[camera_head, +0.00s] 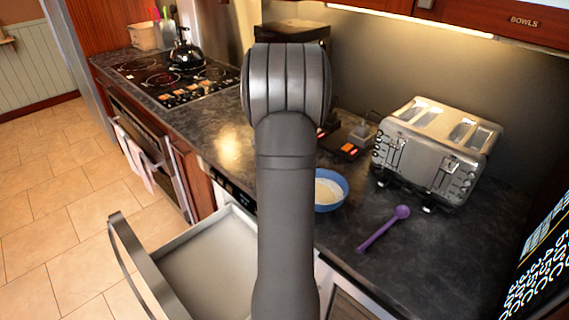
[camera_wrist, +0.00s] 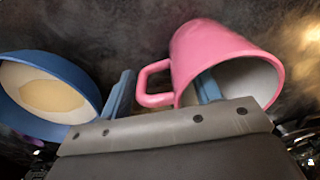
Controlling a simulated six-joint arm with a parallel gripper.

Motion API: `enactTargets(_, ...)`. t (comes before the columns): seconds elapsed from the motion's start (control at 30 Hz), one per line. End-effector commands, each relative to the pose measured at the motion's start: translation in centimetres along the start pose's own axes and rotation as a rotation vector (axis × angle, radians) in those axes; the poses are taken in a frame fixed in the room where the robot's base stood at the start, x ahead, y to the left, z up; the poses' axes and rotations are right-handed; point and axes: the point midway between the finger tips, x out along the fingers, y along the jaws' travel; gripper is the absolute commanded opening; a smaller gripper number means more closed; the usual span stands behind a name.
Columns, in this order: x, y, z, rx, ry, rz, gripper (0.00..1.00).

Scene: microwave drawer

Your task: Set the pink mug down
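The pink mug (camera_wrist: 203,45) shows in the wrist view at top centre, its pale open mouth facing the lower right and its handle to the left. My gripper (camera_wrist: 165,92) is at the mug. Its right blue finger reaches inside the mouth, and its left blue finger is outside, close beside the handle. The mug's near wall and handle lie between the spread fingers; I cannot tell whether they press on it. The mug's base contact with the counter is hidden. In the head view, my arm hides the mug and the fingers.
A blue bowl (camera_head: 341,178) with pale contents is close to the left finger in the wrist view (camera_wrist: 84,92). A purple spoon (camera_head: 384,228) and a silver toaster (camera_head: 437,150) are to the right on the dark counter (camera_head: 420,270). A drawer (camera_head: 205,265) stands open below left. A kettle (camera_head: 187,52) sits on the stove.

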Motion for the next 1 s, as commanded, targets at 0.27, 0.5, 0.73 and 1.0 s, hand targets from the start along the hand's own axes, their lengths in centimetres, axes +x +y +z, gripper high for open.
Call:
enactTargets(0.27, 0.0, 0.0, 0.0, 0.000, 0.000, 0.000, 0.68)
enactTargets(0.5, -1.9, -0.1, -0.1, 0.000, 0.003, -0.003, 0.68)
enactTargets(0.73, -6.8, -0.1, -0.1, 0.000, 0.002, -0.004, 0.68)
enactTargets(1.0, -11.3, -0.1, -0.1, -0.001, 0.000, -0.002, 0.68)
